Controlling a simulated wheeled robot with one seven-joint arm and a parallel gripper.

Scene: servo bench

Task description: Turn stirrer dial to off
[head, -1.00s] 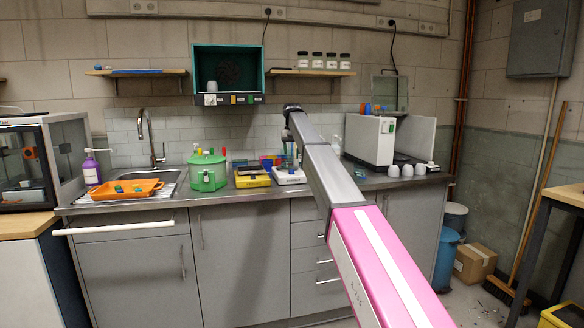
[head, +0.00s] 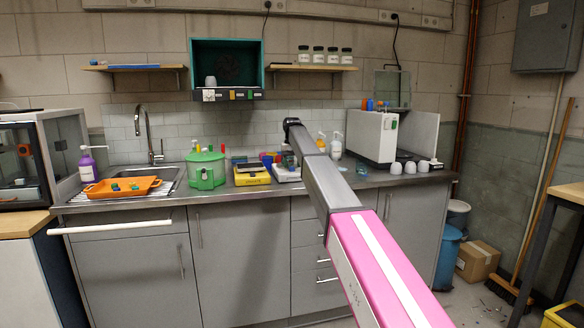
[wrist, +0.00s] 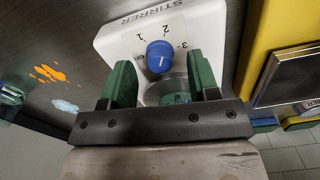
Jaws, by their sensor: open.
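The white stirrer (wrist: 120,40), labelled STIRRER, fills the upper middle of the wrist view. Its round blue dial (wrist: 159,56) has a white pointer line and numbers around it. The line looks roughly upright in the picture, but I cannot tell which mark it points at. My gripper (wrist: 161,80) has its green fingers apart, one to each side of the dial's near side. The dial shows between them, and I see no contact. In the head view the stirrer (head: 287,174) stands on the counter, and my arm hides part of it and the gripper.
A yellow device (head: 253,178) stands close left of the stirrer, and a green pot (head: 206,170) farther left. Bottles (head: 337,145) and a white machine (head: 371,137) are to the right. The orange tray (head: 123,188) lies by the sink.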

